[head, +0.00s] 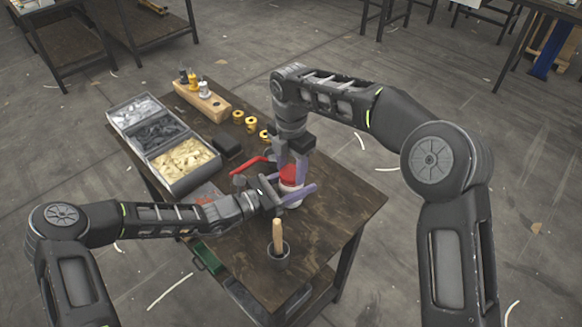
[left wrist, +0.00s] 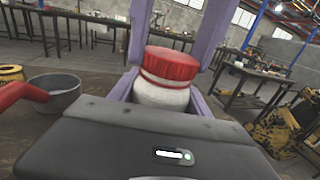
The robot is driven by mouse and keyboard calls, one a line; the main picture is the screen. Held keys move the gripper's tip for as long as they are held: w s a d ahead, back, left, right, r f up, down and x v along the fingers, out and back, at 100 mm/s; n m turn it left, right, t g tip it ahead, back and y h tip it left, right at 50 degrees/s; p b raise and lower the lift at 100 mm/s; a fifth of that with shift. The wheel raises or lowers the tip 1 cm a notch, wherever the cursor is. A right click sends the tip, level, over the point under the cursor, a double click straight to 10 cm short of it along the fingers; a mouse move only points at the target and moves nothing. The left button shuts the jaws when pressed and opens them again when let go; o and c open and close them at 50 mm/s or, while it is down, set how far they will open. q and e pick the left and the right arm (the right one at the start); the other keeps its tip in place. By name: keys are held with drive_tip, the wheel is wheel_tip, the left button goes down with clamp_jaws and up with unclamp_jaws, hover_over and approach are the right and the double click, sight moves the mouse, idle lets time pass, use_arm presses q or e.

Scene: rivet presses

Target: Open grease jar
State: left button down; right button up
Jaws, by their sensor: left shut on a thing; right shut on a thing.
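The grease jar (head: 290,186) is white with a red lid (head: 288,173) and stands upright on the brown table. It also shows in the left wrist view (left wrist: 160,95), with the red lid (left wrist: 170,64) on top. My left gripper (head: 291,199) comes from the left and is shut around the white body of the jar. My right gripper (head: 291,166) reaches down from above and is shut on the red lid. The fingers of both grippers hide parts of the jar. The lid sits on the jar in both views.
A cup with a wooden-handled tool (head: 278,251) stands near the front. A red-handled tool (head: 250,164) lies left of the jar, near a small grey cup (left wrist: 58,95). A parts bin (head: 178,166), a wooden block (head: 203,101) and several yellow rings (head: 251,124) are farther back. The table's right side is clear.

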drive_tip(key=shift+r, duration=0.2)
idle(0.5)
drive_tip(key=shift+r, duration=0.9)
drive_tip(key=shift+r, duration=2.05)
use_arm(q)
drive_tip(key=shift+c, duration=2.1)
unclamp_jaws()
drive_tip(key=b, duration=0.2)
hover_over(260, 214)
use_arm(e)
drive_tip(key=shift+f, duration=0.85)
